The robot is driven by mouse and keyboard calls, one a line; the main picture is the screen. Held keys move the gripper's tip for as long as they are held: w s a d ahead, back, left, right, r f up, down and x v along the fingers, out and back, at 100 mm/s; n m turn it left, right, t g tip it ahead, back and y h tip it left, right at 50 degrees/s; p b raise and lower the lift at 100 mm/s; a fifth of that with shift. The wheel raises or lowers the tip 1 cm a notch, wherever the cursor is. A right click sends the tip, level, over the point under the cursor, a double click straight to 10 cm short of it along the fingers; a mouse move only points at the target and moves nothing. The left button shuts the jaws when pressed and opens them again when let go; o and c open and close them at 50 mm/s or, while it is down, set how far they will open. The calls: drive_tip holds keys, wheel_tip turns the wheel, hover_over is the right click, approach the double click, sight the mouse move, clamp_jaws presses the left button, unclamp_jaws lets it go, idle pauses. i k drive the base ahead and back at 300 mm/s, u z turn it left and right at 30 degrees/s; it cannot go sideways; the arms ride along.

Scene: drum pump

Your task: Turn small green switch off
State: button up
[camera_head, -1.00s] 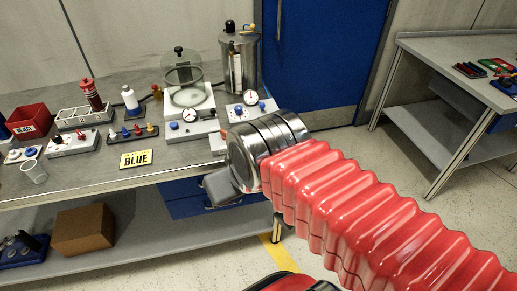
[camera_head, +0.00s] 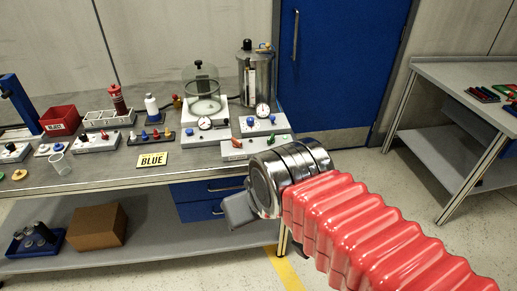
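A white box with a red knob (camera_head: 97,142) stands further left on the bench. My gripper (camera_head: 238,209) shows as a grey piece at the end of the metal wrist, in front of the bench edge. Its fingers cannot be made out, and it appears apart from the controls.
A cardboard box (camera_head: 97,227) lies on the lower shelf. Floor is free before the blue door (camera_head: 345,65).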

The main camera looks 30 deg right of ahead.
sight(270, 140)
drive_tip(key=z, duration=0.6)
drive_tip(key=i, duration=0.85)
drive_tip(key=u, duration=0.75)
